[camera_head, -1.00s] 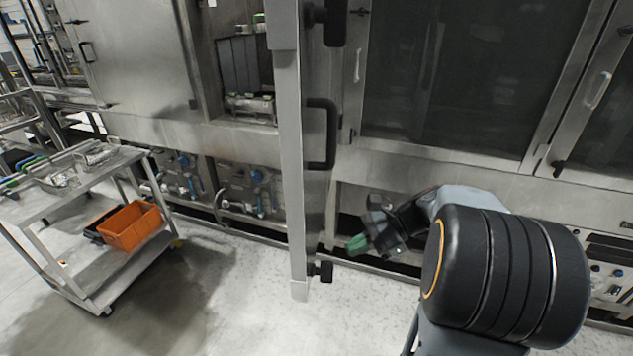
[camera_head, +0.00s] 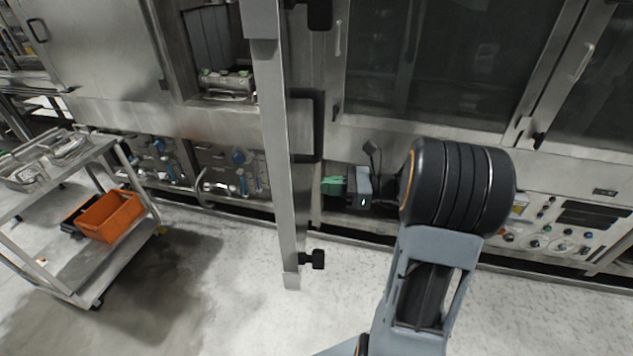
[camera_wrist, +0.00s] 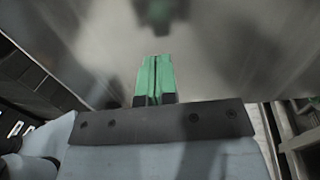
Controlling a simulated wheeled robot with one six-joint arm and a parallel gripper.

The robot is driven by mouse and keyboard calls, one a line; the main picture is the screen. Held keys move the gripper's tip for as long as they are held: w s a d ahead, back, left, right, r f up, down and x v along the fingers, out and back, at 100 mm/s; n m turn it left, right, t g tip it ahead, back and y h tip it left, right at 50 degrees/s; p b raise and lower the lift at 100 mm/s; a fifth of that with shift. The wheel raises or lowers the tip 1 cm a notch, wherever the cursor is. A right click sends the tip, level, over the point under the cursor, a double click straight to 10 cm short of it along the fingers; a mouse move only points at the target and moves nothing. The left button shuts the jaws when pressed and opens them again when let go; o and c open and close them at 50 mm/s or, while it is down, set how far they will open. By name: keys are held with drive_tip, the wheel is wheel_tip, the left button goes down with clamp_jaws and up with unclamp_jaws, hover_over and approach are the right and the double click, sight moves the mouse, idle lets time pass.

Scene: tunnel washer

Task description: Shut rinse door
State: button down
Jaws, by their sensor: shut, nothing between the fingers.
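The steel rinse door (camera_head: 275,150) stands open in the head view, seen almost edge-on, its edge running top to bottom. A black bar handle (camera_head: 318,125) and black knob latches (camera_head: 313,259) are on its right side. The machine opening (camera_head: 210,45) shows to its left. My gripper (camera_head: 333,186) is to the right of the door, below handle height, its green fingertips pointing left at the door face. In the wrist view the fingers (camera_wrist: 154,80) are shut and empty, facing a brushed steel surface (camera_wrist: 230,45) with a green reflection. I cannot tell whether they touch it.
A steel trolley (camera_head: 75,180) with wire baskets (camera_head: 65,147) and an orange bin (camera_head: 108,214) stands at the left. Closed dark glass doors (camera_head: 450,60) and a control panel (camera_head: 560,230) are at the right. Pale floor (camera_head: 200,300) in front is clear.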

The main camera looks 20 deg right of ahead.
sight(306, 185)
drive_tip(key=shift+x, duration=1.7)
